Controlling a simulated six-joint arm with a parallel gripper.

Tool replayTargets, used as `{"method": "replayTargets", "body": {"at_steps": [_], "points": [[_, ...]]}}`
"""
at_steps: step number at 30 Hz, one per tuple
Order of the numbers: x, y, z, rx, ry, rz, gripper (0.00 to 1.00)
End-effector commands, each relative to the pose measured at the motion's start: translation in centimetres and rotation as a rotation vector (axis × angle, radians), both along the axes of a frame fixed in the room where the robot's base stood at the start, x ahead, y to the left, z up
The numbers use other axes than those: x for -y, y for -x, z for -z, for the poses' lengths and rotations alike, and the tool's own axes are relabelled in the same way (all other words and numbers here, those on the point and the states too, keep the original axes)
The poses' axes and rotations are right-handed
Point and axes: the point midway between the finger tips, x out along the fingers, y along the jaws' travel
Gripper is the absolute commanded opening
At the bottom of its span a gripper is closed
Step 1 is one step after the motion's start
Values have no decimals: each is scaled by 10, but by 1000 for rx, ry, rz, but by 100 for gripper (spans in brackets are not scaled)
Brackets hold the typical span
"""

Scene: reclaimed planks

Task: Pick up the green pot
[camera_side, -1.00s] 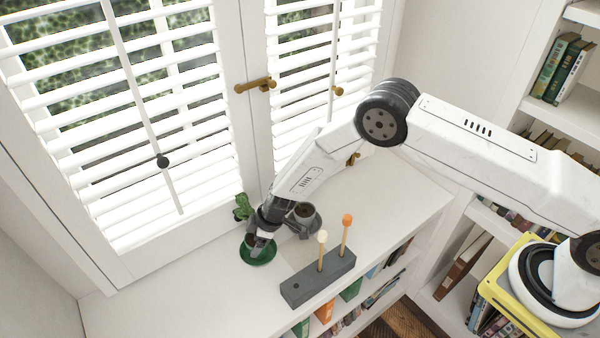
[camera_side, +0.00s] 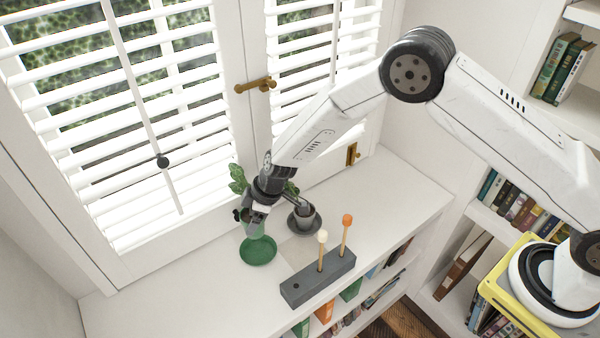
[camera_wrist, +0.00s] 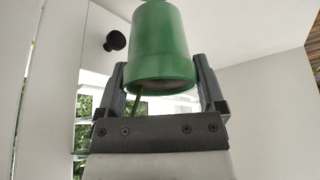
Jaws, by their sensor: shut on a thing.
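The green pot (camera_side: 252,227) is between the fingers of my gripper (camera_side: 257,213), raised above its green saucer (camera_side: 258,252) in the side view. In the wrist view the pot (camera_wrist: 163,42) fills the space between both dark fingers, which are shut on it; a green stem shows below it. Leaves (camera_side: 238,180) show behind my gripper in the side view. My gripper hides part of the pot there. The green saucer is empty on the white shelf top.
A grey pot (camera_side: 301,222) on a grey saucer stands just right of my gripper. A dark grey block (camera_side: 318,279) holds two upright sticks with white and orange tips. The white shelf top (camera_side: 385,190) is clear at the right. Shuttered windows stand behind.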

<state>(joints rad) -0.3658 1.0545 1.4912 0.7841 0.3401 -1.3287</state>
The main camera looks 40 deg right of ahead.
Motion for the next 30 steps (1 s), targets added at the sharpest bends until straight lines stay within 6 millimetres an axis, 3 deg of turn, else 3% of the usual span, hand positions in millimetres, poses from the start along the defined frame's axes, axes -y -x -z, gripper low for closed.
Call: {"method": "replayTargets", "body": {"at_steps": [30], "points": [[0, -1, -13, 2, -1, -1, 6]]}}
